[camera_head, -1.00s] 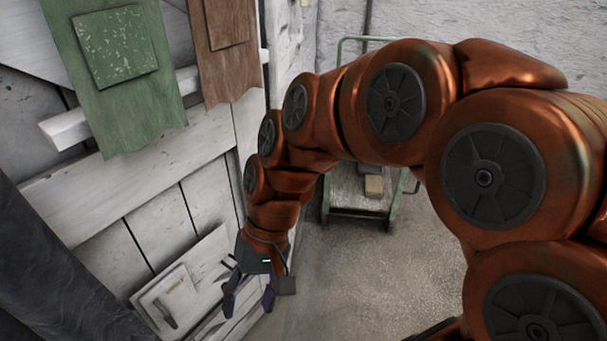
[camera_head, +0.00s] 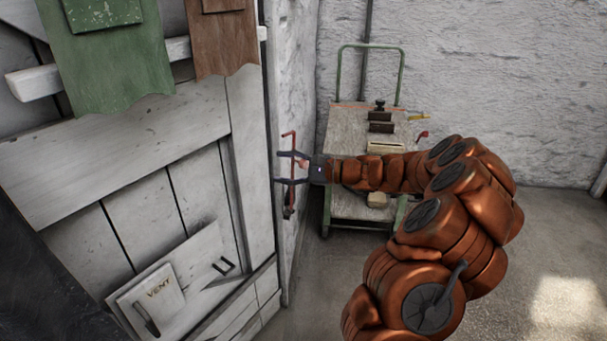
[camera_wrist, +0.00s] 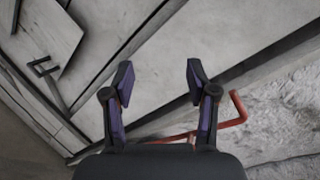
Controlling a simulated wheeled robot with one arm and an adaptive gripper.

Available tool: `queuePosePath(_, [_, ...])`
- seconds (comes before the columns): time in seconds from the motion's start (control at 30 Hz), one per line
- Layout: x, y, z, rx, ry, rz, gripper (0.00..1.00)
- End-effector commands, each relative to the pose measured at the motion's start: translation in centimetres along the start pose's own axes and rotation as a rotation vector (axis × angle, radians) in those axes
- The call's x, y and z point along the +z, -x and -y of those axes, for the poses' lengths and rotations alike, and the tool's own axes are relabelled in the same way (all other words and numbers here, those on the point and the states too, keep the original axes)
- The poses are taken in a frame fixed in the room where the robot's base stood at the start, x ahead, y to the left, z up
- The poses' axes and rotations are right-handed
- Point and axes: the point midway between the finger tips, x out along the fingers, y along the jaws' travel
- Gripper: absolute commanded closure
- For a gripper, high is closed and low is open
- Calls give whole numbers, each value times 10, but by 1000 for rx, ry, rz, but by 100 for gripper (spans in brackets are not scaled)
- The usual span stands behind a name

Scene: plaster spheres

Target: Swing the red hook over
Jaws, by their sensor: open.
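The red hook (camera_head: 294,146) is a thin red rod with a bent top end, beside the white wooden door's right edge. My gripper (camera_head: 279,167) is at the rod from the right, with its fingers spread, one higher and one lower along it. In the wrist view the gripper (camera_wrist: 158,75) is open, and nothing is clamped between the fingertips. There the red hook (camera_wrist: 232,121) passes across behind the fingers, close to the palm, with its bent end out to the right. Parts of the rod are hidden by the fingers; I cannot tell whether they touch it.
A green-framed cart (camera_head: 345,118) with small items stands behind my arm. Floor at right is clear.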

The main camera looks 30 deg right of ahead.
Motion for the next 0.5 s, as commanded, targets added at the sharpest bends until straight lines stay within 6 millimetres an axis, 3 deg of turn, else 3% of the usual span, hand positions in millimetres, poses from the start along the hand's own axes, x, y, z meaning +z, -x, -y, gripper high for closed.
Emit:
queuePosePath(0.03, [-33,17,2,-62,-37,-35,42])
queuePosePath(0.1, [-65,39,8,-135,-76,-74,42])
queuePosePath(0.2, [-96,64,13,-211,-118,-115,42])
queuePosePath(0.37, [-120,83,16,-269,-148,-146,42])
queuePosePath(0.5, [-124,75,19,-274,-151,-150,42])
